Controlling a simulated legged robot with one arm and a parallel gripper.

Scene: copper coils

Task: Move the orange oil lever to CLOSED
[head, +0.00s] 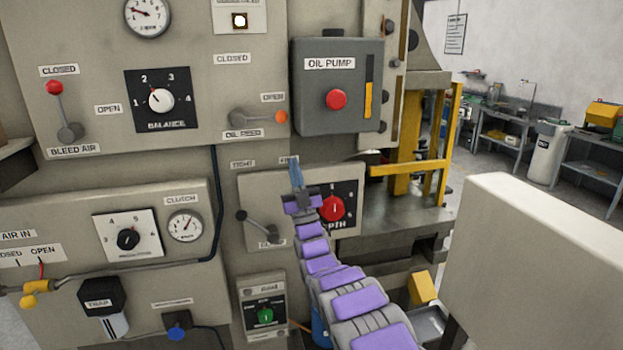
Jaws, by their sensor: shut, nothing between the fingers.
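The orange oil lever (281,117) has a grey arm and an orange knob. It points right, with its knob just below the OPEN label (272,97). Its pivot is above the OIL FEED label (243,134). The CLOSED label (232,58) is straight above the pivot. My gripper (296,172) is shut and empty. In the picture its blue fingers point up below the lever's knob, in front of the lower panel and apart from the lever. How far it is from the panel I cannot tell.
The OIL PUMP box (339,119) juts out just right of the lever. A red knob (332,208) and a black-knobbed lever (258,224) are on the panel behind my gripper. A red-knobbed lever (57,100) is far left. A pale block (540,250) stands at lower right.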

